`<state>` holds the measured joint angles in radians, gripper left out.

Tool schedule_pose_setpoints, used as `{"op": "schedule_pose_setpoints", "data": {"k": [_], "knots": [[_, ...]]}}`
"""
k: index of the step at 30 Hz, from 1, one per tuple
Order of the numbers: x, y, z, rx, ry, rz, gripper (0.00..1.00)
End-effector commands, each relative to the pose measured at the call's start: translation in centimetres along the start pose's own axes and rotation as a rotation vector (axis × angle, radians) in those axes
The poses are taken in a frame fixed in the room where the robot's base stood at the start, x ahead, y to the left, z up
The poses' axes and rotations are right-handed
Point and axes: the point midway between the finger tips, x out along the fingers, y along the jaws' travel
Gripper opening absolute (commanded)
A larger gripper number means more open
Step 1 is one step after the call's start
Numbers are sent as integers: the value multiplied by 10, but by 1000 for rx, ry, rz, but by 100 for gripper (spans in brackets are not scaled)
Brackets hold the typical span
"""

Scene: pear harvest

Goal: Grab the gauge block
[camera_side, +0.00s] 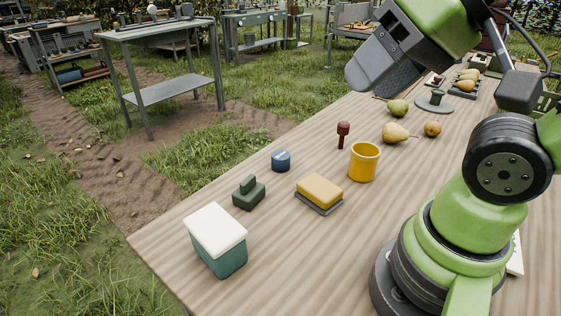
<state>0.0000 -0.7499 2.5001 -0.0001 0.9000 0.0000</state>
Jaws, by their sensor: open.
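A dark green stepped block (248,193), which looks most like the gauge block, sits on the wooden table (290,247) toward its left edge. It has a wide base and a smaller raised piece on top. Nothing touches it. My gripper (382,82) is at the top of the view, raised above the far part of the table and well away from the block. Its jaws are open, and I see nothing held between them. Part of the jaws is hidden by the angle.
A teal box with a white lid (217,240), a blue cylinder (281,161), a yellow block on a grey base (319,194), a yellow cup (364,162) and a dark red peg-like piece (343,135) stand nearby. Pears (396,132) and a round green stand (435,102) lie farther back.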

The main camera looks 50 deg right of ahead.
Motion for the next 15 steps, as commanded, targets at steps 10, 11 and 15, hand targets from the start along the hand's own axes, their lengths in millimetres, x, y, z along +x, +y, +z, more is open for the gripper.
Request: {"op": "schedule_pose_setpoints", "data": {"k": [10, 11, 15], "knots": [[0, 0, 0, 0, 0, 0, 83], [0, 0, 0, 0, 0, 0, 83], [3, 0, -6, -1, -3, 10, 83]]}}
